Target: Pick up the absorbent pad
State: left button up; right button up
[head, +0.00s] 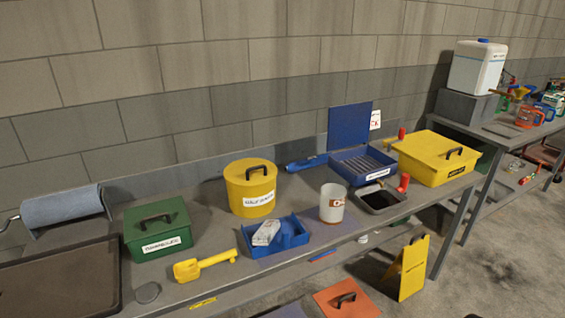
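I cannot tell for sure which thing is the absorbent pad. A small whitish block-shaped item (266,232) with dark markings lies in a blue open tray (284,248) near the bench's front edge. A flat blue-grey sheet (325,235) lies on the bench around the white mug. Neither of my grippers is in view.
A yellow round canister (250,187), a white mug (332,204), a yellow scoop-like tool (205,264) and an open blue case (362,163) crowd the grey bench. A blue roll (62,207) is at the left. A yellow floor sign (411,268) stands in front.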

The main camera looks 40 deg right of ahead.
aim_at(267, 232)
jog(key=i+j+z, duration=0.15)
jog(key=z, duration=0.85)
